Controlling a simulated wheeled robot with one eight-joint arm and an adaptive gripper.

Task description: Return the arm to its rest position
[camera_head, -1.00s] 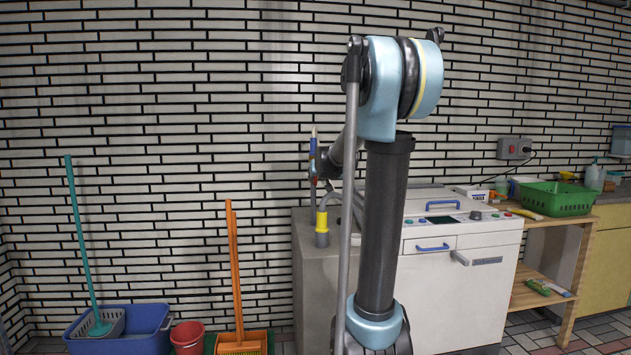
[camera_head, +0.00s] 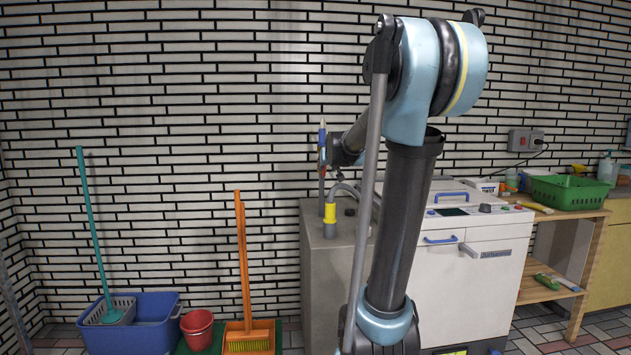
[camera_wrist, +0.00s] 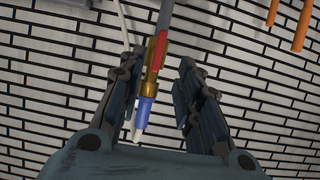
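My arm (camera_head: 408,215) stands upright in the head view, bent at a blue elbow (camera_head: 412,85), with its forearm pointing away toward the wall. The forearm end (camera_head: 345,150) shows partly behind the elbow, and the fingers are not clear there. In the wrist view my gripper (camera_wrist: 159,65) is open, with a gap between its two dark fingers. A pipe (camera_wrist: 153,72) with red, brass and blue parts appears between the fingers, with space on both sides. In the head view this pipe (camera_head: 322,150) rises beside the forearm end.
A white machine (camera_head: 475,285) and grey cabinet (camera_head: 322,270) stand behind my arm. A green basket (camera_head: 568,193) sits on a wooden table at right. A blue tub (camera_head: 135,335), red bucket (camera_head: 197,328) and orange broom (camera_head: 244,270) stand at left. The wall above them is bare.

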